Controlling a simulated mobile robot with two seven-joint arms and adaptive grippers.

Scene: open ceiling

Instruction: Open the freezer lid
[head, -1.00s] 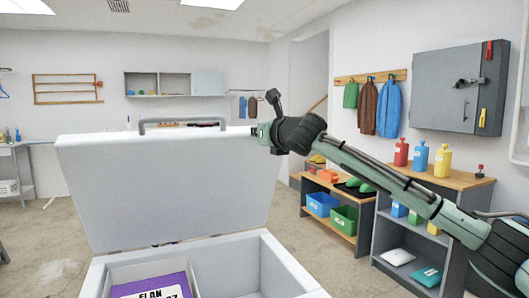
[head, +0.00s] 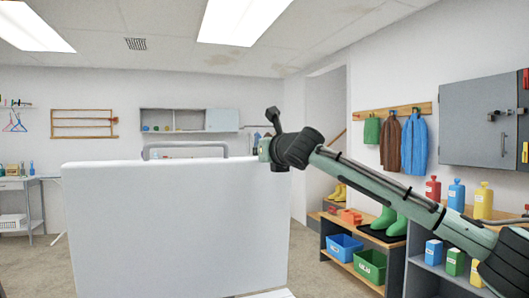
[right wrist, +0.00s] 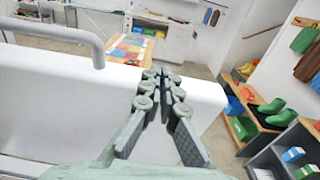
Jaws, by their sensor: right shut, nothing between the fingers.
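The white freezer lid (head: 175,225) stands raised, close to upright, in the head view. Its grey handle (head: 185,146) is along the top edge, and the handle also shows in the right wrist view (right wrist: 72,33). My right gripper (head: 264,149) is at the lid's upper right corner. In the right wrist view my right gripper (right wrist: 161,72) has its fingertips together and empty, over the lid's edge and to the right of the handle. I cannot tell whether it touches the lid. The freezer's inside is out of view. My left gripper is not in view.
A low shelf with a blue bin (head: 343,247), a green bin (head: 371,265) and green boots (head: 390,221) stands at right. Bottles and a grey wall cabinet (head: 482,105) are further right. A table with coloured patches (right wrist: 130,48) stands beyond the lid.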

